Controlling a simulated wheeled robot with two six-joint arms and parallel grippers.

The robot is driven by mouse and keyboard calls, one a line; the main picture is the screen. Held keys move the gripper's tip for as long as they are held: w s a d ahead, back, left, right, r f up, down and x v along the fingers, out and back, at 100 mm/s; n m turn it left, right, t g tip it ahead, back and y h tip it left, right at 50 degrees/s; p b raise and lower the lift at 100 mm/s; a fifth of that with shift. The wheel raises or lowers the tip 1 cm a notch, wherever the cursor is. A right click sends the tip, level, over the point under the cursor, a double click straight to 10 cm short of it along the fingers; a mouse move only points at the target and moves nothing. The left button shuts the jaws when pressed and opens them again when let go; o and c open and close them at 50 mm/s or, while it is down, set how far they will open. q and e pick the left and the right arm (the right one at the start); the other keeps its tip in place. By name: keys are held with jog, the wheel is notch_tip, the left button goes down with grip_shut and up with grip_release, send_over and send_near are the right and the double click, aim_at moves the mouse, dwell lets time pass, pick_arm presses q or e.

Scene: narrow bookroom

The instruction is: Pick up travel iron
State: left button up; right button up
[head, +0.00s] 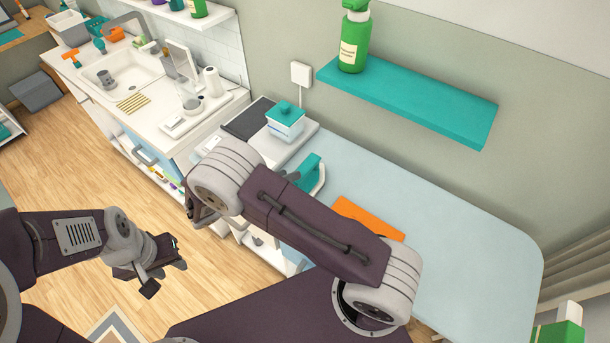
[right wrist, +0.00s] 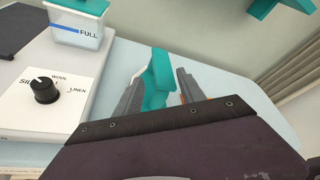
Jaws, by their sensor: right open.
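The travel iron (head: 311,175) is teal and grey and stands on the pale blue board, partly hidden behind my right arm in the head view. In the right wrist view, the teal iron (right wrist: 158,80) shows between the two grey fingers of my right gripper (right wrist: 166,76). These fingers are apart, one on each side of it; I cannot tell whether either touches it. My left gripper (head: 166,276) is open and empty over the wood floor, away from the board.
A white steam station (right wrist: 50,95) with a dial and a teal-lidded tank (head: 285,121) stands beside the iron. An orange item (head: 368,217) lies on the board (head: 460,230). A teal shelf (head: 410,103) with a green bottle (head: 354,40) overhangs the board. The board's right part is clear.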

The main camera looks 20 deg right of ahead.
aim_at(307, 169)
jog(key=p+x, duration=0.1)
jog(key=x, duration=0.2)
jog(key=shift+s+r, duration=0.1)
jog(key=shift+d, duration=0.25)
jog(key=shift+d+f, duration=0.25)
jog(key=shift+d, duration=0.05)
jog(key=p+x, duration=0.2)
jog(key=x, duration=0.2)
jog(key=shift+f, duration=0.1)
jog(key=shift+w+d+f, duration=0.2)
jog(key=shift+w+d, duration=0.05)
jog(key=shift+s+a, duration=0.1)
grip_shut()
dwell(0.5)
